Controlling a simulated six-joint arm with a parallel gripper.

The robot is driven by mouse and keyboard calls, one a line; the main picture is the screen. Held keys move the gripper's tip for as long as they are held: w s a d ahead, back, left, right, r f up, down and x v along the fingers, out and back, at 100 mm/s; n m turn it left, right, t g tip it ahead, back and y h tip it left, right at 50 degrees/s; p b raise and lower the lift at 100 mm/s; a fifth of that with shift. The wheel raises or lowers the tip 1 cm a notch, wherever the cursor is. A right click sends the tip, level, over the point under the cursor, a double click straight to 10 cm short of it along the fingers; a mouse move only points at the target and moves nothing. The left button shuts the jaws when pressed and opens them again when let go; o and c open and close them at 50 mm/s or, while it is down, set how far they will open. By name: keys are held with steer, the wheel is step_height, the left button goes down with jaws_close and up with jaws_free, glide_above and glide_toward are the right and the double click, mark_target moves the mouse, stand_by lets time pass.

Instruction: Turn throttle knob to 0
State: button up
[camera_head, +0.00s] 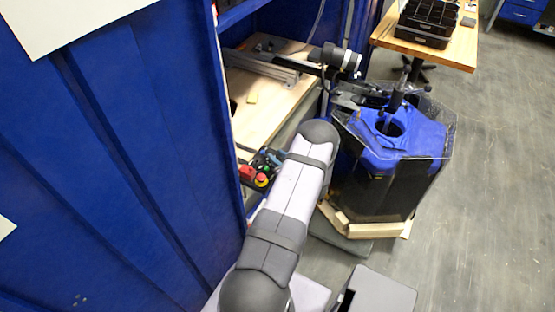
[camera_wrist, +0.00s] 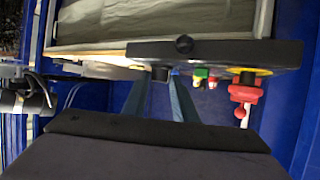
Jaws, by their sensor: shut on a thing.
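The throttle knob (camera_wrist: 160,73) is a short dark knob with a yellowish rim on a black control panel (camera_wrist: 215,52) in the wrist view. My gripper (camera_wrist: 158,78) reaches it with its two blue-grey fingers, one on each side, and is shut on it. The knob's pointer and scale cannot be made out, so its setting cannot be read. In the head view the panel area lies beside the blue wall, and my arm partly covers it; the knob cannot be told there.
Right of the knob are a small green button (camera_wrist: 200,74) and a red emergency stop (camera_wrist: 245,93); the stop also shows in the head view (camera_head: 246,172). A blue tank (camera_head: 390,150) stands at right. A wooden workbench (camera_head: 265,95) lies behind the panel. Open floor (camera_head: 480,200) is at far right.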

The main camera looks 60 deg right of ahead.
steer(key=n+y+b, duration=0.1)
steer(key=b, duration=0.1)
steer(key=n+t+y+b, duration=0.1)
steer(key=n+y+b, duration=0.1)
steer(key=b, duration=0.1)
steer(key=d+n+t+y+b, duration=0.1)
steer(key=n+y+b, duration=0.1)
steer(key=shift+s+f+b, duration=0.2)
steer(key=shift+f+b, duration=0.15)
steer(key=shift+b, duration=0.05)
steer(key=shift+r+n+y+b, duration=0.15)
steer(key=shift+n+y+b, duration=0.45)
steer(key=shift+y+b, duration=0.4)
steer(key=shift+b, duration=0.3)
steer(key=shift+r+n, duration=0.2)
steer(key=shift+n, duration=0.1)
steer(key=o, duration=1)
steer(key=shift+s, duration=0.1)
steer(key=shift+b+v, duration=0.85)
steer(key=shift+v, duration=2.7)
